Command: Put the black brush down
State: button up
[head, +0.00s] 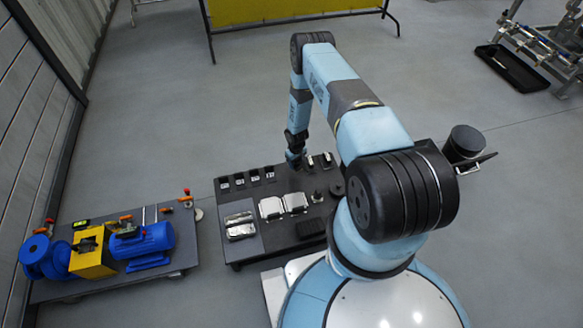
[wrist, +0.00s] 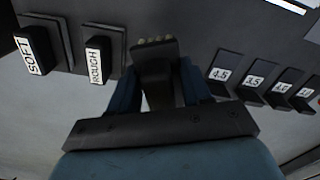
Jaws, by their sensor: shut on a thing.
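In the wrist view my gripper (wrist: 160,88) is shut on the black brush (wrist: 154,62), with a dark blue finger on each side of its handle. The brush's pale bristle tips show at its far end. It is between the block marked ROUGH and the plate marked 4.5. I cannot tell whether it touches the surface. In the head view my gripper (head: 296,161) is low over the back of the dark bench (head: 240,262), between two groups of small labelled blocks. The brush cannot be made out there.
Blocks marked SOFT (wrist: 34,50) and ROUGH (wrist: 97,60) stand on one side, and several numbered plates (wrist: 221,75) on the other. Silver metal pieces (head: 271,208) and a black block (head: 310,229) sit nearer on the bench. A blue pump (head: 145,241) is on a low stand at left.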

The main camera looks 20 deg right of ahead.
jog(key=w+f, duration=0.1)
jog(key=w+a+f, duration=0.1)
jog(key=f, duration=0.1)
jog(key=shift+w+a+f, duration=0.2)
jog(key=shift+w, duration=0.1)
jog(key=shift+f, duration=1.55)
jog(key=o, duration=0.9)
jog(key=shift+o, duration=0.2)
